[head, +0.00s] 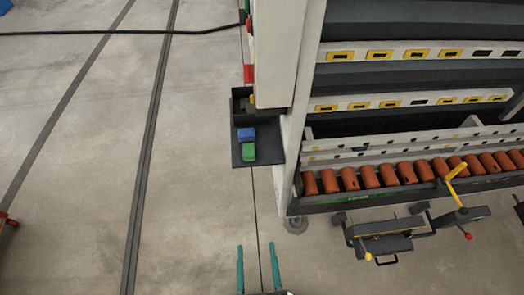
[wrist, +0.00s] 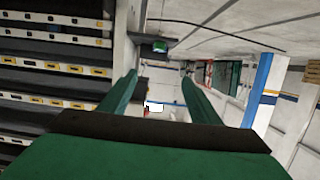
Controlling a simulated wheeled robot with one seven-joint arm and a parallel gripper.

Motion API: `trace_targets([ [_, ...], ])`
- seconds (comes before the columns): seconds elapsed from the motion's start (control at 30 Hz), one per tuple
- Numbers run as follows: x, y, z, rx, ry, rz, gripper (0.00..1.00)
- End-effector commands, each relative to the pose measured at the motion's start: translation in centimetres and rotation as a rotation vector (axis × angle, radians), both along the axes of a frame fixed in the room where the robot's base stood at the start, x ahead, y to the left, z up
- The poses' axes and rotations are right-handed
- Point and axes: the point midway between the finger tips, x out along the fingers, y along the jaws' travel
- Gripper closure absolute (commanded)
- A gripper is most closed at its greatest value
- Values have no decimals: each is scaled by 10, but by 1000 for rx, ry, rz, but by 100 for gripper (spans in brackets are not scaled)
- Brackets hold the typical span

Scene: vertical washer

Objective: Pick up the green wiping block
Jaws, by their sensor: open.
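The green wiping block (head: 249,153) lies near the front edge of a small dark shelf (head: 271,153) on the machine's left side. It also shows small in the wrist view (wrist: 160,46), above the gap between my fingers. A blue block (head: 245,134) sits right behind it in the head view; I cannot tell if they touch. My gripper (head: 256,246) is at the bottom of the head view, below the shelf in the picture and apart from the block. In the wrist view its two green fingers (wrist: 159,77) are spread with nothing between them.
The machine (head: 300,90) with its white side panel stands right of the shelf. A row of orange rollers (head: 388,175) and a fixture with a yellow handle (head: 456,172) are at the lower right. The floor (head: 195,190) left of the shelf is clear. A black cable (head: 120,33) crosses the upper left.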

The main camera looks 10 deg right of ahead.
Motion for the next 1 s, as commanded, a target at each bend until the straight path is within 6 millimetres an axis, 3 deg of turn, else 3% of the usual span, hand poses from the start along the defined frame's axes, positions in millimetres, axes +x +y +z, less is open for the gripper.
trace_targets([
  [0.3, 81, 1, -54, 6, 141, -2, 43],
  [0.5, 137, 2, -77, 10, 251, -2, 43],
  [0.77, 204, 1, -84, 14, 397, -1, 43],
  [1.0, 258, 0, -67, 13, 530, 0, 43],
])
